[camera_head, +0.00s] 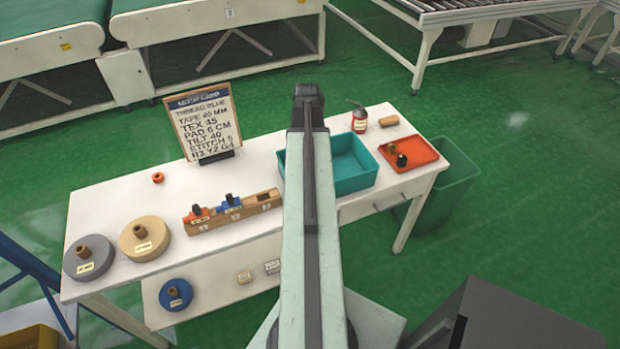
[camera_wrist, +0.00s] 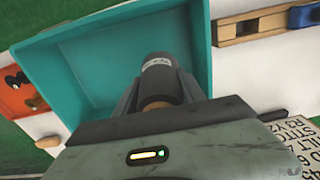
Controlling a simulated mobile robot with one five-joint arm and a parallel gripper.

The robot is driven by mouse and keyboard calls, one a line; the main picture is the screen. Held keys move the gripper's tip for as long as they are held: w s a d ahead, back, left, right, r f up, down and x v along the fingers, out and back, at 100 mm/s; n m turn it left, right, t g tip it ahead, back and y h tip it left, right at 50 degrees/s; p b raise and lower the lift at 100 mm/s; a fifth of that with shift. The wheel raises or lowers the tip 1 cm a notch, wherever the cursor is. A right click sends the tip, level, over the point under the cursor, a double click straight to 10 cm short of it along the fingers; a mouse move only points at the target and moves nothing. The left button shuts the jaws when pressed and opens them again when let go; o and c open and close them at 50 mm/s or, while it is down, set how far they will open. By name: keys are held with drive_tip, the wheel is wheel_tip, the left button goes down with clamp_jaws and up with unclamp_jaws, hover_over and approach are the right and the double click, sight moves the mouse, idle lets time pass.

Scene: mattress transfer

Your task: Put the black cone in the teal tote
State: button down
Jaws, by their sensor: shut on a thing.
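The black cone (camera_wrist: 160,75) is in my gripper (camera_wrist: 160,88) in the wrist view. It looks dark grey to black, with a small pale label and a brown core end between the fingers. My gripper is shut on it. The teal tote (camera_head: 345,186) stands on the white table, right of centre in the head view, partly hidden behind my arm. In the wrist view the open tote (camera_wrist: 85,45) fills the upper left, and the cone overlaps its inside. My gripper and the cone are hidden in the head view. The cone's height above the tote floor is unclear.
An orange tray (camera_head: 428,151) with small brown and black pieces lies right of the tote. A wooden rack (camera_head: 262,202), sign board (camera_head: 203,120) and spools (camera_head: 145,238) are left. A green bin (camera_head: 455,175) stands beyond the table's right end.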

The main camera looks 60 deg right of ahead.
wheel_tip(320, 180, down, 5)
drive_tip(key=b, duration=0.3)
drive_tip(key=shift+b, duration=0.4)
drive_tip(key=shift+r, duration=0.25)
drive_tip(key=shift+f, duration=0.15)
drive_tip(key=c, duration=0.7)
unclamp_jaws()
wheel_tip(320, 180, up, 12)
drive_tip(key=p, duration=1.2)
drive_tip(key=shift+r, duration=0.2)
